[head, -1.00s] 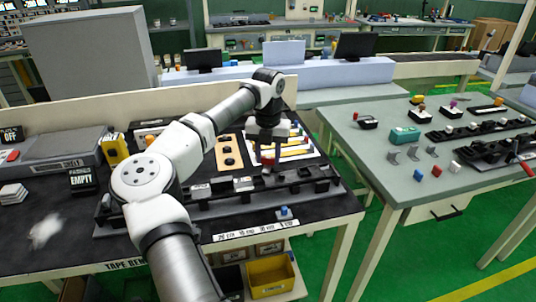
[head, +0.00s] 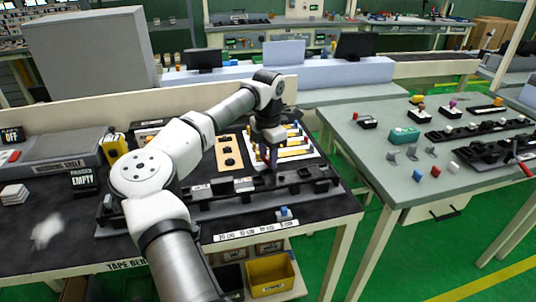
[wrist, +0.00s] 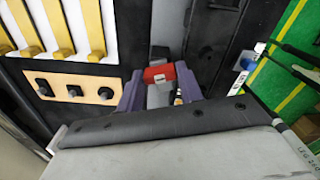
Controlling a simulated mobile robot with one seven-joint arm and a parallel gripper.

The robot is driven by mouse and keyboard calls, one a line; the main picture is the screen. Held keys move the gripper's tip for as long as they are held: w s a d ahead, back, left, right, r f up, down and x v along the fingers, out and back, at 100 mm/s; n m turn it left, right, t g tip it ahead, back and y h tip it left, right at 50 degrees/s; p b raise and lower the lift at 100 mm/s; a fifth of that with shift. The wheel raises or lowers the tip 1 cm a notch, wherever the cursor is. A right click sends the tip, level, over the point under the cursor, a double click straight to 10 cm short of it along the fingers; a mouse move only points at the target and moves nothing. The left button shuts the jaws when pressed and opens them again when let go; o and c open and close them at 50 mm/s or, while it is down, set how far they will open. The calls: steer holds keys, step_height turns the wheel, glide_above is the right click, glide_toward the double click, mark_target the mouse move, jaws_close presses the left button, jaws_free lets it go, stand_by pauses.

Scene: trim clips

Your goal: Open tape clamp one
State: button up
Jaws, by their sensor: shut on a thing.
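The tape clamp has a red top with a small pale label, and it shows in the wrist view (wrist: 158,74). I cannot read its number. My gripper (wrist: 158,90) has its purple fingers on either side of the red part and is shut on it. In the head view my gripper (head: 270,157) points down at the long black fixture (head: 215,207) on the near bench. The clamp is hidden there behind the fingers. Whether the clamp is open or closed cannot be told.
A wooden block with dark knobs (head: 228,152) and a white board with yellow strips (head: 298,142) lie behind the fixture. A small blue-topped piece (head: 284,212) sits at the front edge. A grey-topped bench (head: 385,150) stands to the right across a gap.

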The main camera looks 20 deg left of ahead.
steer(key=shift+m, duration=0.5)
steer(key=o, duration=1)
step_height(320, 180, up, 14)
steer(key=shift+f+b, duration=0.1)
steer(key=shift+b, duration=1.05)
